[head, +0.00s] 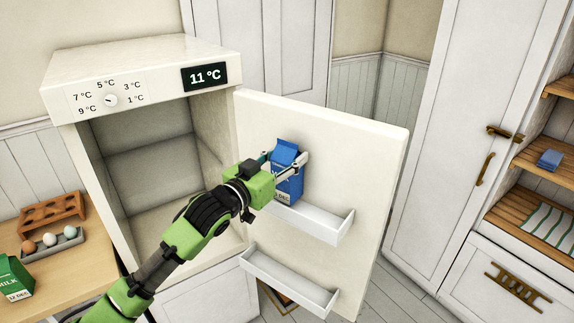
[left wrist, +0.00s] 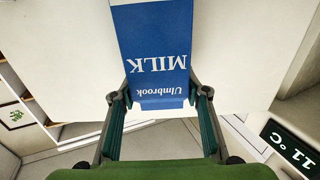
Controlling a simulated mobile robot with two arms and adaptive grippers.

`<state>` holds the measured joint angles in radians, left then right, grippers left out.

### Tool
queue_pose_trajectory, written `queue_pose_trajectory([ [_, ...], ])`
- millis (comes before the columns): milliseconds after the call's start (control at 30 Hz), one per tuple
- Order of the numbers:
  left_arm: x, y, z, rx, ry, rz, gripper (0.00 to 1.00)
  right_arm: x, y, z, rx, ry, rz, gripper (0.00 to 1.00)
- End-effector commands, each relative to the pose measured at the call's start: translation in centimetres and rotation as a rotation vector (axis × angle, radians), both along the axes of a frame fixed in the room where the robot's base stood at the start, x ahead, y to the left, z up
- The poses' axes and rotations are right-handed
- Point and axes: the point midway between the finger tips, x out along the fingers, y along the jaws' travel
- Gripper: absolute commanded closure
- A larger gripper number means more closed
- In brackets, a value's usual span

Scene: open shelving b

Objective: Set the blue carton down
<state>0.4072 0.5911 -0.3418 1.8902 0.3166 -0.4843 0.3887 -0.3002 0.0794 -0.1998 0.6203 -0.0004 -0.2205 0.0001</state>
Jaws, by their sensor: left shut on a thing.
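The blue carton (head: 286,184), a milk carton with a white label, is at the left part of the upper door bin (head: 325,226) on the open fridge door (head: 345,150). My left gripper (head: 285,164) is shut on it, one finger on each side. In the left wrist view the carton (left wrist: 152,38) shows its "MILK" lettering upside down between the fingers (left wrist: 163,95). The carton looks upright. I cannot tell whether its base touches the bin floor. My right gripper is not in view.
The lower door bin (head: 290,285) is empty. The fridge (head: 150,65) stands open and its visible inside is empty. A green milk carton (head: 12,278), an egg tray (head: 52,246) and a wooden rack (head: 50,211) sit on the left counter. Open shelves (head: 540,158) are at right.

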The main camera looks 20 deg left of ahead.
Motion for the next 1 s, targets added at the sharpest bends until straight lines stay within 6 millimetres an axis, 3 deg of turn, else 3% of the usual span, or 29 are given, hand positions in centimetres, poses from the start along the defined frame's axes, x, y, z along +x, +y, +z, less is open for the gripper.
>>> queue_pose_trajectory([
  [233, -0.1, 0.0, -2.5, -0.002, -0.002, 0.0, 1.0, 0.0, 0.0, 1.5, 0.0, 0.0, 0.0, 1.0],
  [600, -0.1, 0.0, -3.0, -0.001, -0.004, -0.001, 1.0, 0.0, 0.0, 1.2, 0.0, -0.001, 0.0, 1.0],
  [633, -0.1, 0.0, -3.3, 0.001, 0.002, 0.0, 0.52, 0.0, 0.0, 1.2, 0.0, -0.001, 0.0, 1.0],
  [667, -0.1, 0.0, -3.2, 0.001, 0.002, 0.0, 0.45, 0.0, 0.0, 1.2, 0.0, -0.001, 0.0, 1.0],
  [700, -0.1, 0.0, -3.2, 0.001, 0.002, 0.0, 0.41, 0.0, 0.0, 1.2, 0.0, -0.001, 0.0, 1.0],
  [1000, -0.1, 0.0, -3.2, 0.001, 0.002, 0.0, 0.41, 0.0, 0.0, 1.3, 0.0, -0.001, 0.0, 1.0],
])
